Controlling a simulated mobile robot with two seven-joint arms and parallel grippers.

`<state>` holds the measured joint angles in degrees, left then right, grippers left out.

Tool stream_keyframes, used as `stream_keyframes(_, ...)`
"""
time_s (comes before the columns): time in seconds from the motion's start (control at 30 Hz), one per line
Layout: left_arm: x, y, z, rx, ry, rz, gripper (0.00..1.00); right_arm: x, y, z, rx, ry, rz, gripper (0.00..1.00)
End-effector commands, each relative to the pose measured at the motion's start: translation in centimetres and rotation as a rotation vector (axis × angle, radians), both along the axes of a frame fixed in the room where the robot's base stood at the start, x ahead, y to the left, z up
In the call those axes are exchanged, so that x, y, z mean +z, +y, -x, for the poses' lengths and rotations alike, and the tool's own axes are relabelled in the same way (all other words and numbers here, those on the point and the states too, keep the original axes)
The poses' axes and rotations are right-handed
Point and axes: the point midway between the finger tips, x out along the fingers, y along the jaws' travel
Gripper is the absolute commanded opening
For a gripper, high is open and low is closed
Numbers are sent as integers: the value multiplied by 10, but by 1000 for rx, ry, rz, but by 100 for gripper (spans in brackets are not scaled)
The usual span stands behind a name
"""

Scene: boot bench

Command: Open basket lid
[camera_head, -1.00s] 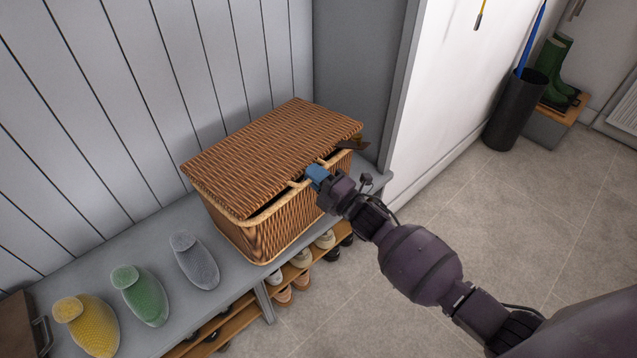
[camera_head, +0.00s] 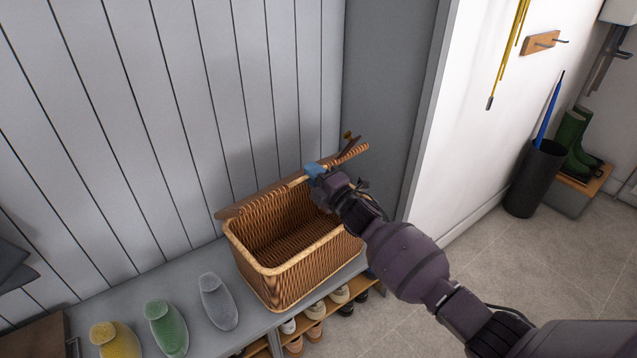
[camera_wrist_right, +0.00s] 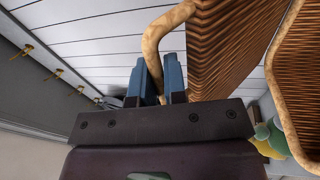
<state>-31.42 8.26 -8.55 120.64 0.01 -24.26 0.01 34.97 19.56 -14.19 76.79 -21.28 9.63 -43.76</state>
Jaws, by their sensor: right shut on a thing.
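The wicker basket (camera_head: 300,285) stands on the grey bench, its inside open to view and looking empty. Its lid (camera_head: 262,201) is swung up at the back, seen nearly edge-on in the head view. In the right wrist view the woven lid (camera_wrist_right: 235,45) rises beside the fingers, and the basket's rim (camera_wrist_right: 283,95) is at the right. My right gripper (camera_head: 314,170) is at the lid's raised edge. Its blue fingers (camera_wrist_right: 158,80) are shut on the lid's pale rim or handle loop (camera_wrist_right: 160,35). My left gripper is not in view.
Yellow, green and grey slipper-like things (camera_head: 218,302) stand on the bench (camera_head: 190,300) left of the basket. Shoes (camera_head: 340,294) sit on the rack below. A panelled wall (camera_head: 180,120) is close behind the lid.

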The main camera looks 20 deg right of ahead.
Motion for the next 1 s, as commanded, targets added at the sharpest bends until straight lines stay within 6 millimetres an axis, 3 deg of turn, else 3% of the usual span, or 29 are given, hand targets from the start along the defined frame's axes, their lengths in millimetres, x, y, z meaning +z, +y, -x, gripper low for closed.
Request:
stream_keyframes(0.4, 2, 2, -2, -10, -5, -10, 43, 1, 1, -2, 0, -1, 5, 0)
stream_keyframes(0.43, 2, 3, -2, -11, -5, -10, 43, 1, 1, -1, 0, -1, 5, 14)
stream_keyframes(0.6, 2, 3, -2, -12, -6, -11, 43, 1, 1, -1, 0, 0, 3, 37)
stream_keyframes(1.0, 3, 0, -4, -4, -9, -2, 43, 0, 0, -1, -1, 2, 1, 37)
